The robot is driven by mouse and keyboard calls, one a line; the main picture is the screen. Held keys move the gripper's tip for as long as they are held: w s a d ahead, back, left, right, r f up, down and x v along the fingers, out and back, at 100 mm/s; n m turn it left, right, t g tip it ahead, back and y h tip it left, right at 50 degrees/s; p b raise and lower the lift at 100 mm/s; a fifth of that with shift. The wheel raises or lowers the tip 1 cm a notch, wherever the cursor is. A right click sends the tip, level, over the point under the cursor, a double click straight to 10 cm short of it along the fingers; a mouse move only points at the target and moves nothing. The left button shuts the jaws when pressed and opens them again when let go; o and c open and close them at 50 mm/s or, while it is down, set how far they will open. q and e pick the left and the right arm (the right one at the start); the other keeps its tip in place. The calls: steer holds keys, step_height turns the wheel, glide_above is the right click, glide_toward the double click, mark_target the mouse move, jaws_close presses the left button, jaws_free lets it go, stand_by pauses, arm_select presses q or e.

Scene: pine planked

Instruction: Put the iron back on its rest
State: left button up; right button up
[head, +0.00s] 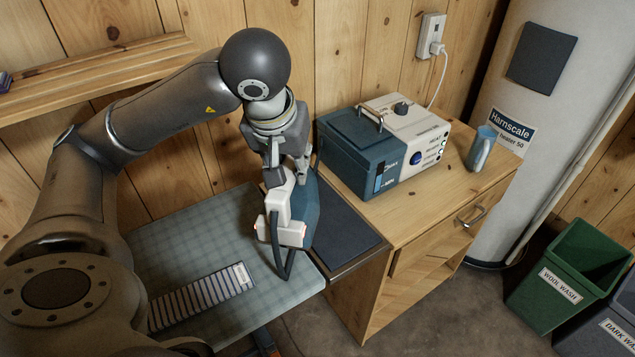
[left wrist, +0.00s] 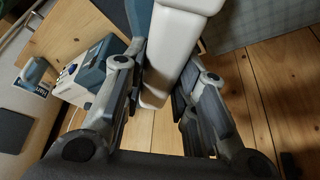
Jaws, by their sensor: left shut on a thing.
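The iron, with a white handle and a blue body (head: 309,206), is held by my left gripper (head: 287,178). In the left wrist view the iron's white handle (left wrist: 174,45) sits between the two fingers (left wrist: 165,95). In the head view the iron is over the right edge of the ironing board (head: 205,238), beside a dark flat rest (head: 347,238). Whether its sole touches anything is hidden. Its dark cord hangs in a loop at the front. My right gripper is not in view.
A blue and white steam station (head: 345,158) and a blue cup (head: 481,148) stand on the wooden cabinet (head: 420,205). A striped folded cloth (head: 203,297) lies on the board. A white tank, green bin (head: 570,272) and dark bin are at right. A shelf (head: 95,75) is at upper left.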

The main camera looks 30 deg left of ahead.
arm_select(q)
steer(key=w+f, duration=0.1)
steer(key=w, duration=0.1)
steer(key=w+a+p, duration=0.1)
steer(key=w, duration=0.1)
steer(key=w+a+f, duration=0.1)
steer(key=w, duration=0.1)
steer(key=shift+w+a+f+p, duration=0.1)
steer(key=shift+a+f+p, duration=0.1)
steer(key=shift+f+p, duration=0.15)
steer(key=w+f, duration=0.1)
steer(key=w+a+f+p, duration=0.1)
steer(key=w+f, duration=0.2)
steer(key=f, duration=0.1)
steer(key=shift+w+a+f, duration=0.1)
steer(key=shift+w+a, duration=0.2)
steer(key=shift+a, duration=0.05)
steer(key=p+x, duration=0.1)
steer(key=x, duration=0.1)
steer(key=p+x, duration=0.1)
steer(key=x, duration=0.1)
steer(key=shift+s+f, duration=0.15)
steer(key=shift+f, duration=0.2)
steer(key=shift+d+f, duration=0.1)
steer(key=o, duration=0.7)
steer(key=shift+s+f, duration=0.1)
steer(key=shift+c, duration=0.2)
steer(key=o, duration=0.4)
